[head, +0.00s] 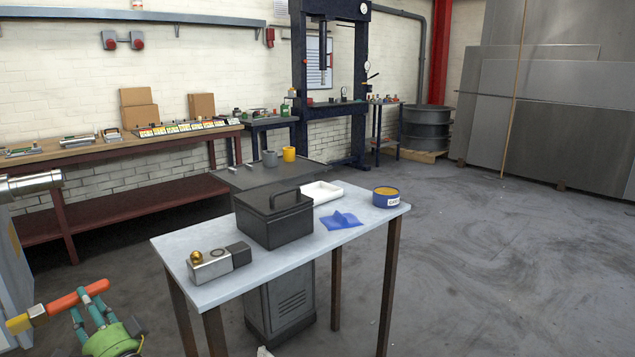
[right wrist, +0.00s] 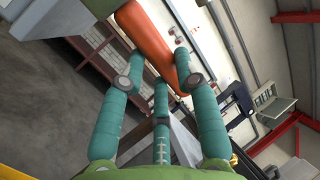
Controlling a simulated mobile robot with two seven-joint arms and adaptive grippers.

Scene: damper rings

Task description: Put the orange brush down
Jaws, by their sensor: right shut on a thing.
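The orange brush (head: 65,301) is at the lower left of the head view, with a yellow part at its left end. My right gripper (head: 90,304), green with teal fingers, is shut on its orange handle. The brush is held in the air, left of the light-topped table (head: 205,296) and apart from it. My left gripper does not show.
On the table stand a black lidded box (head: 273,222), a white tray (head: 318,193), a blue cloth (head: 341,221), a blue tin (head: 386,199) and a metal block with a brass ball (head: 209,267). The table's front left edge and right front part have bare room. A grey cabinet (head: 280,302) stands underneath.

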